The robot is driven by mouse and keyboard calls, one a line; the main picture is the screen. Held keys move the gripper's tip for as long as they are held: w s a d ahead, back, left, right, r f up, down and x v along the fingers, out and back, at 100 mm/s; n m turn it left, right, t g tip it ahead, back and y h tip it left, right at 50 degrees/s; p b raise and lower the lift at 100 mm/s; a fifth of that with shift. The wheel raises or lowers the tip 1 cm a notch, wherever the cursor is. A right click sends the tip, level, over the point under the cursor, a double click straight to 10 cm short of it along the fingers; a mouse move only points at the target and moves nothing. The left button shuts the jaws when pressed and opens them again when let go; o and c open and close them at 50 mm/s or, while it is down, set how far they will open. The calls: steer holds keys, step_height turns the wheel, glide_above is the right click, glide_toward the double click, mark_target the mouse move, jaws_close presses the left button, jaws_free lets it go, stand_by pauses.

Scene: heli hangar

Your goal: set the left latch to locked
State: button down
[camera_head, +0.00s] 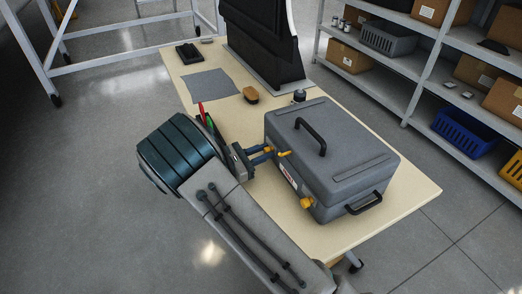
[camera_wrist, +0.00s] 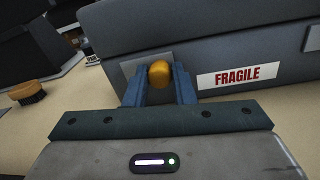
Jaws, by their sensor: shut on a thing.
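A grey case (camera_head: 335,150) with a black top handle (camera_head: 311,137) stands on the table, lid down. Its left latch (camera_head: 285,154) is a yellow-orange piece on the front face, towards the far end. My gripper (camera_head: 271,154) reaches it from the left, its blue fingers on both sides. In the wrist view the latch's rounded yellow end (camera_wrist: 159,73) sits between the fingertips (camera_wrist: 159,84), and my gripper is shut on it. The fingers partly hide the latch, so I cannot tell its setting. The right latch (camera_head: 307,202), also yellow-orange, is at the near end of the front.
A "FRAGILE" label (camera_wrist: 238,76) is on the case front, right of the held latch. A brush (camera_head: 250,95), a grey mat (camera_head: 209,84) and a black tray (camera_head: 188,53) lie farther back on the table (camera_head: 402,205). Shelves (camera_head: 420,70) stand behind on the right.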

steer(key=c, duration=1.2)
jaws_free()
steer(key=shift+s, duration=0.25)
steer(key=v, duration=1.3)
steer(key=shift+a, duration=0.35)
steer(key=shift+s+f, duration=0.1)
steer(key=shift+s, duration=0.1)
